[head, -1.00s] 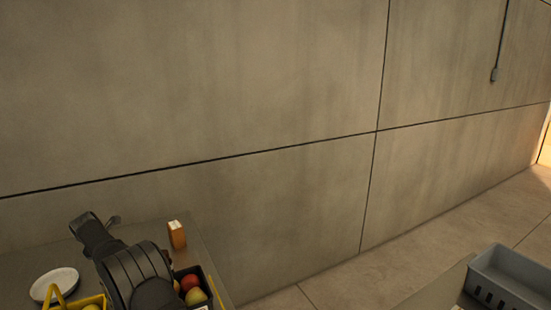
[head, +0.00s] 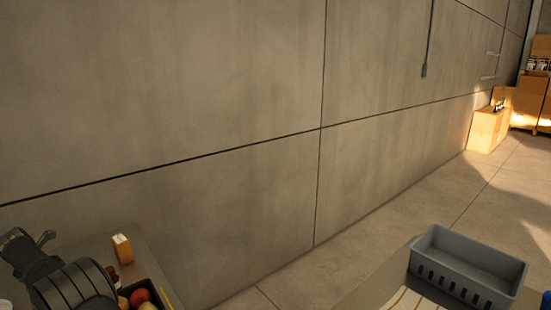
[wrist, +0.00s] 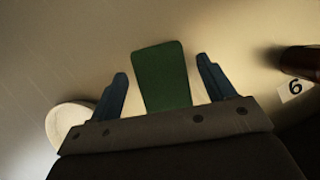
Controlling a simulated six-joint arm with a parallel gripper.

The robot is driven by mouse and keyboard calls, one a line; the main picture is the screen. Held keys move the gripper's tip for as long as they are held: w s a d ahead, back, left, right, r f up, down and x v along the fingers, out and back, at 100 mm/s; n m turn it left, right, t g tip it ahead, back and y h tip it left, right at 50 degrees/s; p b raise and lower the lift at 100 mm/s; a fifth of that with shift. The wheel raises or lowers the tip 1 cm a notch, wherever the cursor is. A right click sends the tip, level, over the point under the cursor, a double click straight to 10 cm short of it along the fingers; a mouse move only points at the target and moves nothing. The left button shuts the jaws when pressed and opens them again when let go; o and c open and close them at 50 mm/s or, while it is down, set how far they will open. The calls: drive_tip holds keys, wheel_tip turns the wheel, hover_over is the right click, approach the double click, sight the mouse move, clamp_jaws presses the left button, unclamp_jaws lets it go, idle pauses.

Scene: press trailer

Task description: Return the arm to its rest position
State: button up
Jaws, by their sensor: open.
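My arm (head: 72,288) shows at the lower left of the head view, bent over a table (head: 185,262). Its fingers cannot be made out there. In the wrist view my gripper (wrist: 161,67) has its two blue fingers spread apart. A flat green piece (wrist: 161,78) shows between the fingers; I cannot tell whether it lies on the surface below or stands nearer. Neither finger touches it in the picture. A round white dish (wrist: 66,120) is left of the fingers, partly hidden by the gripper body.
On the table, an orange carton (head: 122,249) stands behind a dark tray (head: 158,291) of fruit. A grey crate (head: 468,262) stands on another surface at right. Cardboard boxes (head: 488,128) are far right. A tag marked 6 (wrist: 295,88) lies beside a dark brown object (wrist: 300,62).

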drive_tip(key=shift+f, duration=0.95)
drive_tip(key=v, duration=1.2)
drive_tip(key=x, duration=1.2)
drive_tip(key=shift+f, duration=0.15)
wheel_tip(320, 180, up, 4)
drive_tip(key=shift+r, duration=0.2)
drive_tip(key=w+d+r, duration=0.7)
drive_tip(key=d+r, duration=0.4)
drive_tip(key=r, duration=0.1)
drive_tip(key=w+d+m+h, duration=0.1)
drive_tip(key=w+d+m, duration=0.1)
drive_tip(key=w+d, duration=0.5)
drive_tip(key=w+d+m+h, duration=0.1)
drive_tip(key=w+d+m, duration=0.2)
drive_tip(key=w+d, duration=0.5)
drive_tip(key=w+d+m, duration=0.3)
drive_tip(key=w+d, duration=0.4)
drive_tip(key=d, duration=1.2)
drive_tip(key=shift+w+f+h, duration=0.2)
drive_tip(key=shift+w+h, duration=0.1)
drive_tip(key=shift+h, duration=0.1)
drive_tip(key=shift+o, duration=0.5)
